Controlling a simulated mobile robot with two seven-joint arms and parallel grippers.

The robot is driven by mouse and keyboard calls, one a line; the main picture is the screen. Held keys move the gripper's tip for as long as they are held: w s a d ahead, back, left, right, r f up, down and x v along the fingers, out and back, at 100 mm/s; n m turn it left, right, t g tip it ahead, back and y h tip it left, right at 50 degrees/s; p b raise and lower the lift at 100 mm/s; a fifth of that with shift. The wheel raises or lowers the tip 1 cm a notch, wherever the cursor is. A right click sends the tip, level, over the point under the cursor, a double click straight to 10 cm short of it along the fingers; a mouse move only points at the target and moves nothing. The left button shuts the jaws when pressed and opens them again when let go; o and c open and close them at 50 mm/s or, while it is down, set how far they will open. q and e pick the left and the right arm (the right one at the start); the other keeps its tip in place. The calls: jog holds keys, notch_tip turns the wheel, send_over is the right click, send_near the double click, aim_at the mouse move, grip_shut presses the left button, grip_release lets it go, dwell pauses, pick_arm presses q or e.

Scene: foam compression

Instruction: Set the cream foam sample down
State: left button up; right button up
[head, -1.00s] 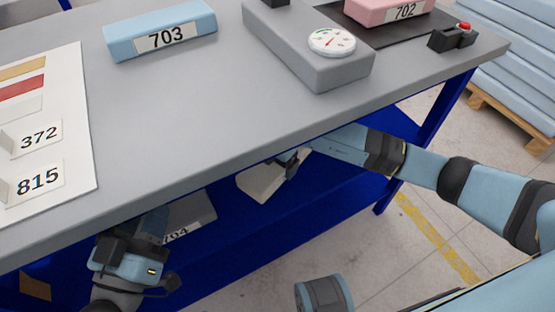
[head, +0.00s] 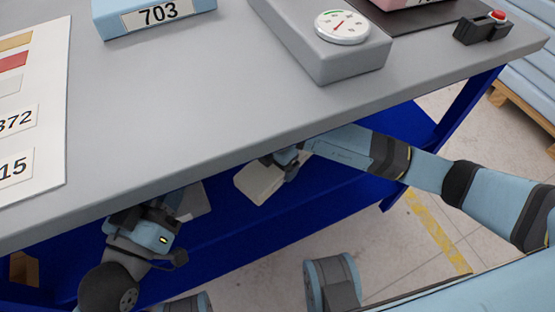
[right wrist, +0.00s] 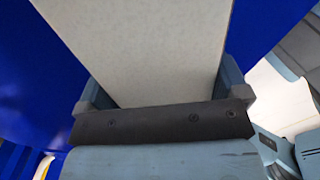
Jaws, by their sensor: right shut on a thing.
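The cream foam sample (head: 260,182) is a pale block under the grey tabletop's front edge, over the blue lower shelf. My right gripper (head: 284,166) is shut on it. In the right wrist view the foam (right wrist: 145,45) runs up and away between the two fingers of the right gripper (right wrist: 160,88). Whether its underside touches the shelf cannot be told. My left gripper (head: 172,205) is at the lower left beside a grey block (head: 197,200) under the table; its fingers are hidden.
The blue lower shelf (head: 315,190) is bare right of the foam. The grey tabletop (head: 180,95) overhangs it. On top are a blue block 703 (head: 185,22), a dial gauge (head: 342,26) on a grey base, a red-button box (head: 484,27) and a white label board (head: 40,90).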

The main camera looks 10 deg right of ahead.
pick_arm(q)
jog(key=shift+f, duration=0.15)
pick_arm(e)
jog(key=shift+f, duration=0.1)
pick_arm(q)
jog(key=shift+s+f, duration=0.1)
pick_arm(e)
jog(key=o, duration=0.5)
jog(key=shift+o, duration=0.2)
notch_tip(320, 180, up, 8)
jog(key=p, duration=0.3)
jog(key=shift+f, duration=0.1)
pick_arm(q)
jog(key=shift+t, duration=0.7)
notch_tip(320, 180, up, 4)
jog(key=shift+a+r, duration=0.15)
jog(key=shift+r, duration=0.05)
jog(key=shift+s, duration=0.15)
pick_arm(e)
jog(key=shift+f, duration=0.1)
